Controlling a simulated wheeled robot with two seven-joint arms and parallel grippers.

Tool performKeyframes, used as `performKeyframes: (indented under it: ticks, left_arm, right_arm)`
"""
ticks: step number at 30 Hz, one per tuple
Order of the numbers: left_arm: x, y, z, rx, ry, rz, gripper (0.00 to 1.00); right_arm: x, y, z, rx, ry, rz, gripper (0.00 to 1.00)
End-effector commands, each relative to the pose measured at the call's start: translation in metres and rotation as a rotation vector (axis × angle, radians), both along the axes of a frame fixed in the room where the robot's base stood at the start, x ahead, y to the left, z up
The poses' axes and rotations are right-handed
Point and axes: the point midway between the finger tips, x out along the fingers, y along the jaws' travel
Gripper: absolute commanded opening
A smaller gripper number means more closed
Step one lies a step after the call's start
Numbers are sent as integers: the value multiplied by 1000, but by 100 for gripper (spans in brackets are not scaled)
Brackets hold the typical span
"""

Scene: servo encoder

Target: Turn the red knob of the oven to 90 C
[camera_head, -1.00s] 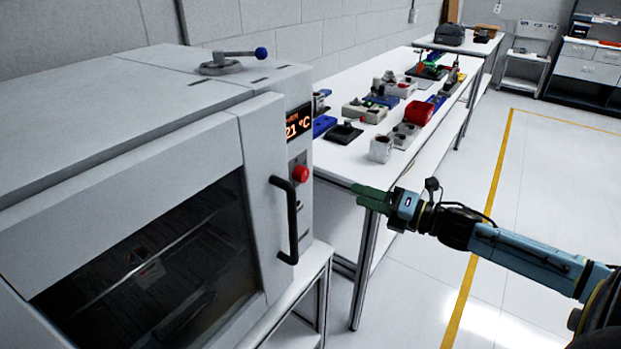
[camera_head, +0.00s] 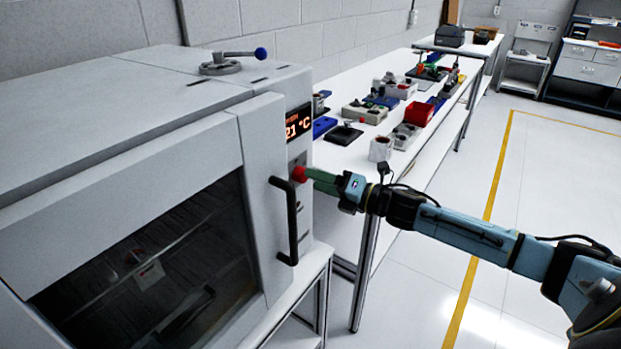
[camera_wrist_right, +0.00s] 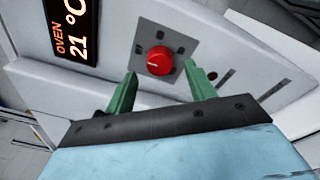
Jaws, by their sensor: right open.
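The white oven (camera_head: 120,140) fills the left of the head view. Its display (camera_head: 298,122) reads 21 °C; the display (camera_wrist_right: 72,30) also shows in the wrist view with the word OVEN. The red knob (camera_head: 300,174) sits below the display on the front panel. In the right wrist view the knob (camera_wrist_right: 159,61) lies between and just beyond the green fingertips of my right gripper (camera_wrist_right: 160,82). These fingers are spread apart, one on each side of the knob, with no visible contact. In the head view the right gripper (camera_head: 318,177) points left at the knob. My left gripper is not seen.
A black door handle (camera_head: 287,220) stands out just left of the knob. The floor at right is open.

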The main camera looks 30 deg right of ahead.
Motion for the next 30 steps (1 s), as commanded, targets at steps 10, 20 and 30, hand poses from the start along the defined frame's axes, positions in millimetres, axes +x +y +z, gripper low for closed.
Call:
performKeyframes:
  ticks: [10,20,30]
  left_arm:
    - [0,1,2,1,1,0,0]
    - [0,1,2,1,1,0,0]
    - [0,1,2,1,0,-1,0]
  right_arm:
    - [24,13,0,0,-1,1,55]
    - [25,14,0,1,0,0,54]
    - [25,13,0,1,0,0,10]
